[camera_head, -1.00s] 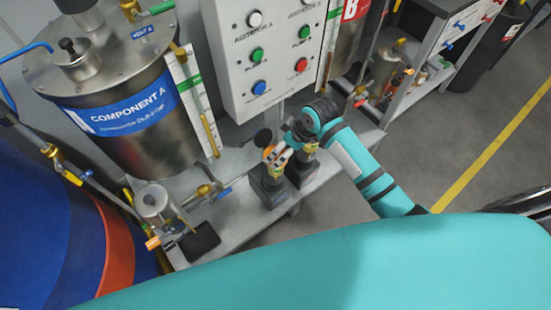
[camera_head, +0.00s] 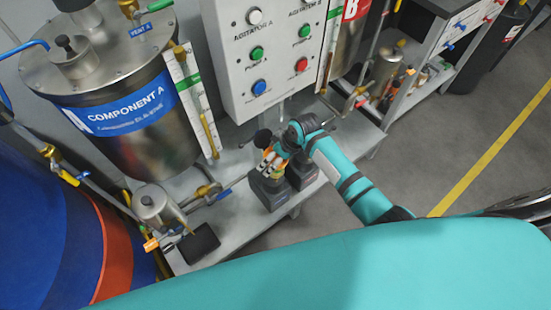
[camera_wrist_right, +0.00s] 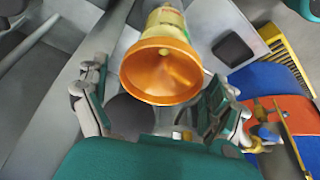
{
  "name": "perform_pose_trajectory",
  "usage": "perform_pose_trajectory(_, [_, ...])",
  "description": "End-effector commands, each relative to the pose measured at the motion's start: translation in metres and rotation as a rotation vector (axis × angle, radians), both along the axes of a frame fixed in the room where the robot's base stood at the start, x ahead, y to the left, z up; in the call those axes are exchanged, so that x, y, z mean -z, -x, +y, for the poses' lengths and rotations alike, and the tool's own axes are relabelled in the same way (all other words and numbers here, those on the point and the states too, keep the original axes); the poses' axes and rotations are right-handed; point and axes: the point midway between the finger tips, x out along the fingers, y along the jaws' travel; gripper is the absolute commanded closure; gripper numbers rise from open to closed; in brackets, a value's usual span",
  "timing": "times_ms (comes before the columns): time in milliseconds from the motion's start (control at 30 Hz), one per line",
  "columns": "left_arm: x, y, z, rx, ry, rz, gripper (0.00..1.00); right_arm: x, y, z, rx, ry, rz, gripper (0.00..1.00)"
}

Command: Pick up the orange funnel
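The orange funnel (camera_wrist_right: 168,75) shows large in the right wrist view, its wide orange mouth facing the camera and a yellowish narrower part behind it. In the head view its orange (camera_head: 266,158) is small and partly hidden by my right gripper (camera_head: 272,156). In the wrist view the fingers of my right gripper (camera_wrist_right: 156,84) are spread apart, one on each side of the funnel. I see no clear contact between fingers and funnel. My left gripper is not in view.
Two dark containers (camera_head: 272,191) stand under the right gripper on a grey bench (camera_head: 225,220). A steel Component A tank (camera_head: 125,110) is at left, and a control panel (camera_head: 272,60) with buttons rises behind. Open floor (camera_head: 440,150) lies to the right.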

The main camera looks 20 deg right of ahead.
Motion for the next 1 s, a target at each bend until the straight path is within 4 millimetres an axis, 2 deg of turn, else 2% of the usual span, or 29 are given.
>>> perform_pose_trajectory(33, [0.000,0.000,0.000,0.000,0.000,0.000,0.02,0.000,0.000,0.000,0.000,0.000,0.000,0.14])
perform_pose_trajectory(300, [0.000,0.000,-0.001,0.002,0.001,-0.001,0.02,0.000,0.000,0.000,0.000,0.001,0.001,0.47])
perform_pose_trajectory(567, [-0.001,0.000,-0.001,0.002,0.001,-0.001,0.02,-0.004,0.000,0.000,0.000,0.001,-0.001,0.47])
perform_pose_trajectory(667, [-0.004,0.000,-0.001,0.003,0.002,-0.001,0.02,-0.017,-0.001,-0.001,0.000,0.000,-0.003,0.47])
perform_pose_trajectory(1000, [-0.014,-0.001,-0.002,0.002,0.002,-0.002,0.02,-0.083,-0.001,0.000,0.000,0.000,-0.003,0.47])
